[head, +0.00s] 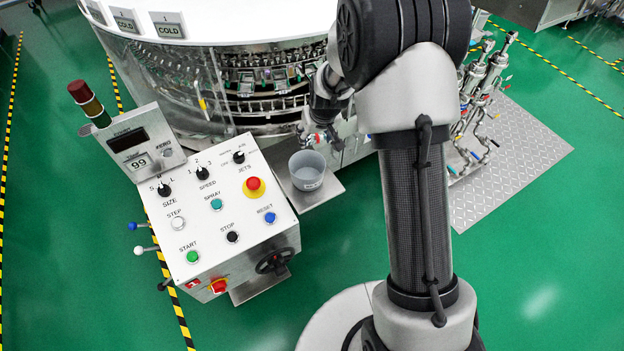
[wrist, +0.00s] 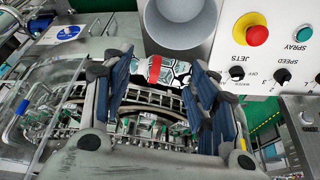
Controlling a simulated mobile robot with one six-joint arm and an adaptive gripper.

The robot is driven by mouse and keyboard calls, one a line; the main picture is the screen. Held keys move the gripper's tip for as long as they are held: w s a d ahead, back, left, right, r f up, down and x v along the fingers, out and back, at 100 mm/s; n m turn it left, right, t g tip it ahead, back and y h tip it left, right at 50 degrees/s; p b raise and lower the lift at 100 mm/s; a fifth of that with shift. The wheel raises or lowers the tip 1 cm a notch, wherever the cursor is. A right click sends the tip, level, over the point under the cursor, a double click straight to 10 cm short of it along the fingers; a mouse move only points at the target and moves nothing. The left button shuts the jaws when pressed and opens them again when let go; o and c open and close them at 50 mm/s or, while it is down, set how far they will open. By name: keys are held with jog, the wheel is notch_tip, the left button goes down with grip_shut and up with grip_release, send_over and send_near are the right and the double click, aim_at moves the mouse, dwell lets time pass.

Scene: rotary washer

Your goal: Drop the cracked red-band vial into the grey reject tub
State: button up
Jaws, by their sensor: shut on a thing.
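The cracked vial (wrist: 172,72) lies crosswise between the fingers of my gripper (wrist: 160,75) in the wrist view. It is clear-white with dark crack lines and a red band nearer the left finger. My gripper is shut on it, one finger at each end. The grey reject tub (wrist: 181,25) is just beyond the vial in the wrist view, cut by the top edge. In the head view the tub (head: 307,182) stands upright on a small metal shelf, and my gripper (head: 319,138) is near its far rim, above it. The tub's floor looks bare.
The white control panel (head: 215,200) with buttons and knobs stands close left of the tub. The round washer (head: 200,85) with its glass and metal machinery is behind. Pipes and valves (head: 480,120) stand on a metal plate at right.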

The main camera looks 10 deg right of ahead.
notch_tip(320, 180, down, 6)
jog(key=b, duration=0.3)
jog(key=shift+w+r, duration=0.15)
jog(key=o, duration=0.9)
jog(key=shift+c, duration=0.2)
jog(key=shift+r, duration=0.1)
jog(key=v, duration=1.2)
